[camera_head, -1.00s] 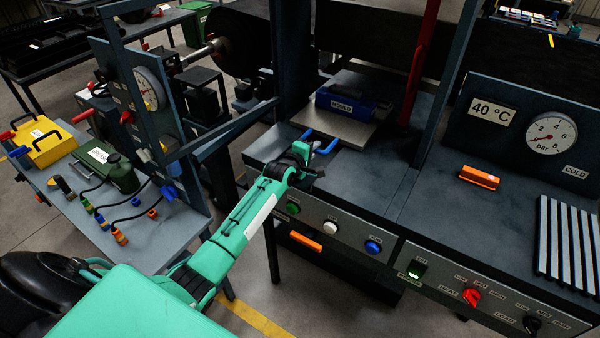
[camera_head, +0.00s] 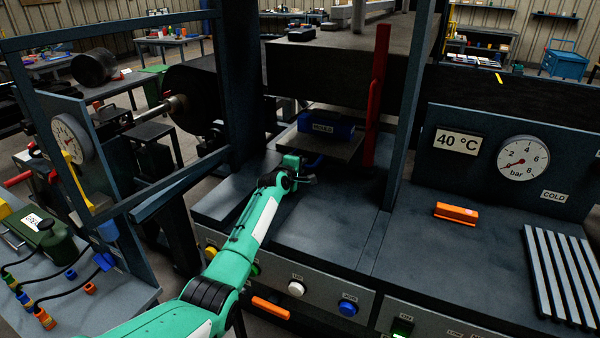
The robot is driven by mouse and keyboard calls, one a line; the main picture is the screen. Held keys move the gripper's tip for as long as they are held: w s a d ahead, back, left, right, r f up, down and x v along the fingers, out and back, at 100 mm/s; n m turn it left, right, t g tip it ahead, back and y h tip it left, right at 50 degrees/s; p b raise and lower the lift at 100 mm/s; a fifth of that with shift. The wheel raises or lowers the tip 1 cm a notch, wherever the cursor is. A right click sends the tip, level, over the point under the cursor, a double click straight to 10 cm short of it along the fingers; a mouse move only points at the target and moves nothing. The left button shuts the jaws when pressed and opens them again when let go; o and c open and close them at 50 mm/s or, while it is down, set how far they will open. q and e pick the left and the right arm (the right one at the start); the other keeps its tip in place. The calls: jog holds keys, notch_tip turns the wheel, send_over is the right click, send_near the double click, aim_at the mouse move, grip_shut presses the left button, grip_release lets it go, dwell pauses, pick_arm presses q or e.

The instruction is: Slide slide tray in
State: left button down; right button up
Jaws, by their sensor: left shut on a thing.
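The slide tray (camera_head: 345,148) is a flat grey plate on the press bench, under the dark upper block. A blue mould (camera_head: 327,126) labelled MOULD sits on it. The tray's blue handle (camera_head: 316,162) sticks out at its front and is partly hidden by my gripper. My left gripper (camera_head: 300,179) is at the handle, shut on it, with the green arm reaching in from the lower left. The fingertips are small and dark, so the exact grip is hard to see. My right gripper is not in view.
A red upright bar (camera_head: 376,100) stands just right of the tray, between dark blue frame posts. An orange-handled block (camera_head: 456,213) lies on the right bench beside the pressure gauge (camera_head: 523,158). The bench top in front of the tray is clear.

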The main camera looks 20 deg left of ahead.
pick_arm(q)
jog(key=c, duration=1.5)
grip_release()
jog(key=shift+s+a, duration=0.1)
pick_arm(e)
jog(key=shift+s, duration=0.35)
pick_arm(q)
jog(key=shift+s, duration=0.15)
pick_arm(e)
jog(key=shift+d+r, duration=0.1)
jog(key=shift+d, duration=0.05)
pick_arm(q)
jog(key=shift+s, duration=0.25)
jog(key=v, duration=1.1)
jog(key=shift+s+a, duration=0.1)
jog(key=shift+s, duration=0.1)
jog(key=shift+v, duration=0.8)
jog(key=shift+r, duration=0.1)
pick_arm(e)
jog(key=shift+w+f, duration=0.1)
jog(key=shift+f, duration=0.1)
